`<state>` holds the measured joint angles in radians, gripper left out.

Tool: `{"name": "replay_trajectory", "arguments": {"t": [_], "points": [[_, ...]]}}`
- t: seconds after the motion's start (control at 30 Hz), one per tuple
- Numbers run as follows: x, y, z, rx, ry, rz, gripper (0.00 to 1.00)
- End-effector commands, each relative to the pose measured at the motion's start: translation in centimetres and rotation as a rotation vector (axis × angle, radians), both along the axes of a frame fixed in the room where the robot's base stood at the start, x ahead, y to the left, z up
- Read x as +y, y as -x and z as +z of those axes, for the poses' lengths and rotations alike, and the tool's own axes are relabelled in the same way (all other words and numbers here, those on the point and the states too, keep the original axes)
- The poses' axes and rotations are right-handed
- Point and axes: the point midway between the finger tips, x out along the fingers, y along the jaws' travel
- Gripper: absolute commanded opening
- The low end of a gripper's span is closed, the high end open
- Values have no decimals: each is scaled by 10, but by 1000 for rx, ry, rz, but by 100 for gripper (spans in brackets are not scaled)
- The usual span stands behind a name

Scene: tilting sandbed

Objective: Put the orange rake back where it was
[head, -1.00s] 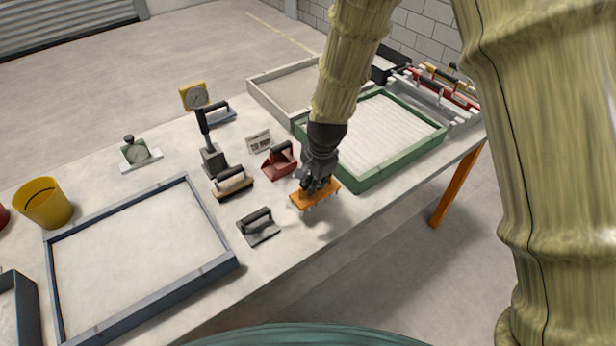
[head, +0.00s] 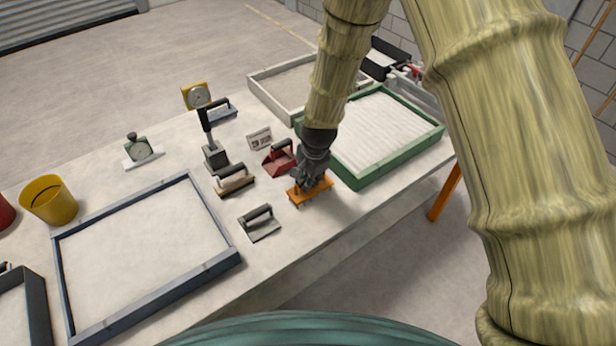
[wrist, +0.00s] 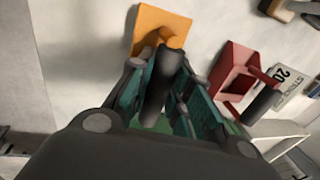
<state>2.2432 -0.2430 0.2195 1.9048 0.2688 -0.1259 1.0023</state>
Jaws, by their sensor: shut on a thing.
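The orange rake (head: 311,192) is a flat orange plate with a dark handle, and short tines showed under it a second ago. My gripper (head: 312,172) is shut on its handle. In the wrist view the orange plate (wrist: 163,25) shows beyond my fingers, and my gripper (wrist: 160,85) closes around the dark handle. The rake is low over the table between the red scoop and the front edge. I cannot tell whether its tines touch the table.
A red scoop (head: 278,163) lies close behind the rake. A grey float (head: 260,225) is to its left. The green-framed sandbed (head: 352,182) is to the right. A blue-grey framed bed (head: 225,264) lies left. Bare table lies in front of the rake.

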Motion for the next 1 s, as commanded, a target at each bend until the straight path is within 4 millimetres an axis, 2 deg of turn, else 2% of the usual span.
{"name": "replay_trajectory", "arguments": {"t": [0.23,0.27,0.37,0.4,0.8,1.0], "points": [[0,0,-3,0,0,0,0],[0,0,-3,0,0,1,22],[0,0,-3,0,0,1,40],[0,0,-3,0,0,1,42],[0,0,2,0,0,0,42],[-2,2,18,-3,1,1,42]]}}
